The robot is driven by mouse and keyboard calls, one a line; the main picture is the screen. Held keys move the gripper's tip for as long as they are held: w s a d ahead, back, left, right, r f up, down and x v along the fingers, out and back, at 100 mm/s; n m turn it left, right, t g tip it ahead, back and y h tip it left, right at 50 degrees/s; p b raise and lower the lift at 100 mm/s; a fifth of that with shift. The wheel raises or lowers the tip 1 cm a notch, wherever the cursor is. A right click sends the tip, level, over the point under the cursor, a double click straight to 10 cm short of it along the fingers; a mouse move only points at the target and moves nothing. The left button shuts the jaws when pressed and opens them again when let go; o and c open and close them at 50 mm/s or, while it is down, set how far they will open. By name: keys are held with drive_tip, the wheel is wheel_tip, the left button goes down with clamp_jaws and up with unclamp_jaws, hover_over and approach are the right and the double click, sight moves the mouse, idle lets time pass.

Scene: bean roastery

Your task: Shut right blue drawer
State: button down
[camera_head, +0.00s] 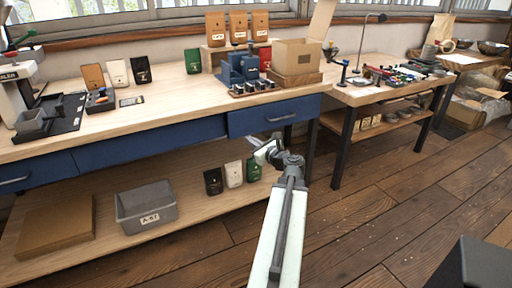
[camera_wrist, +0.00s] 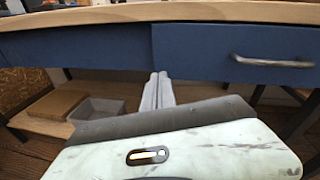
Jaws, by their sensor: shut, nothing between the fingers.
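The right blue drawer (camera_head: 275,117) is under the right end of the long wooden bench, with a grey bar handle on its front. It also fills the upper right of the wrist view (camera_wrist: 200,52), its handle at the right. Its front seems to stand slightly proud of the blue panel to its left; I cannot tell how far it is out. In the wrist view my gripper's fingers (camera_wrist: 158,80) are together and empty, pointing at the area under the drawer's left edge. Contact is not clear.
The left blue drawer (camera_head: 35,172) has a similar handle. The bench's lower shelf holds a grey bin (camera_head: 147,205), a flat cardboard box (camera_head: 57,227) and several pouches (camera_head: 233,174). A second table (camera_head: 385,92) stands to the right. The wooden floor in front is clear.

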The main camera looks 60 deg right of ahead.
drive_tip(key=s+d+m+h+b, duration=0.1)
drive_tip(key=s+d+m+h, duration=0.3)
drive_tip(key=s, duration=0.3)
drive_tip(key=y, duration=0.1)
approach(253, 122)
drive_tip(key=shift+g, duration=0.3)
drive_tip(key=x, duration=0.7)
drive_tip(key=shift+r, duration=0.25)
drive_tip(key=shift+w, duration=0.1)
